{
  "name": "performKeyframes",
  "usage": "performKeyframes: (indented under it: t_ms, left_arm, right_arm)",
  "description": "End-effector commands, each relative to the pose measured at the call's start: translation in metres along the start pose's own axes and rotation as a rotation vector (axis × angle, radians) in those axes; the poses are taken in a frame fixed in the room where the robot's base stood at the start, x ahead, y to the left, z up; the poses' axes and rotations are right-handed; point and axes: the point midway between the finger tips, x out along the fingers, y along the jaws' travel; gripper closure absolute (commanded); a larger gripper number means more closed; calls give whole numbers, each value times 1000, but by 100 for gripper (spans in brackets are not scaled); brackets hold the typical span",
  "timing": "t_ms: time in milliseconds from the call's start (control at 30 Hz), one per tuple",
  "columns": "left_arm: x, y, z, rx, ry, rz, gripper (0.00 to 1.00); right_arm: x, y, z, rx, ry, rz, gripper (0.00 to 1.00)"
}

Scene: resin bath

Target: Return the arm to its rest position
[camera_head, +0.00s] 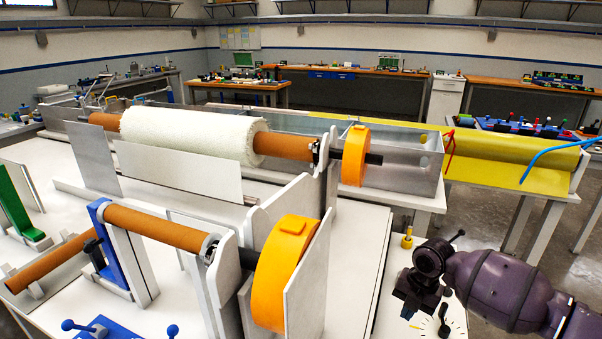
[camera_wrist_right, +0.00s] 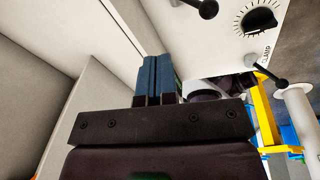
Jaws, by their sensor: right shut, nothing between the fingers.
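My right arm, purple and black, comes in from the right in the head view. My right gripper (camera_head: 410,308) is low over the white control panel at the front right, to the right of the large orange wheel. In the right wrist view its two blue-grey fingers (camera_wrist_right: 154,80) are together, with nothing between them. The panel's black dial (camera_wrist_right: 260,20) and a lever marked "CLAMP" (camera_wrist_right: 270,74) are close to the fingers in that view. My left gripper is not in view.
Orange wheels (camera_head: 280,270) and upright white plates stand left of my right arm. A yellow sheet (camera_head: 500,165) lies behind it. Grey floor shows at the right.

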Motion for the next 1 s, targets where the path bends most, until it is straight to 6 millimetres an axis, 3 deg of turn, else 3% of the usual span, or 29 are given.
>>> performKeyframes:
  t_ms: [167, 367, 500, 633, 833, 1000]
  left_arm:
    - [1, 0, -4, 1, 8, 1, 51]
    - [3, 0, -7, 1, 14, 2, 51]
    - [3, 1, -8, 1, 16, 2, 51]
    - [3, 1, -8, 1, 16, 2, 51]
    - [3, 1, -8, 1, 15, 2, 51]
    - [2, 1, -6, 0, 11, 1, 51]
  right_arm:
    - [-2, 16, 12, 258, -76, 102, 100]
    - [-30, 61, 27, 544, -182, 368, 100]
    - [-42, 92, 19, 731, -163, 594, 100]
    - [-44, 110, 1, 909, -73, 805, 100]
    - [-38, 107, -37, 1193, 150, 1096, 100]
    - [-28, 79, -63, 1384, 298, 1256, 100]
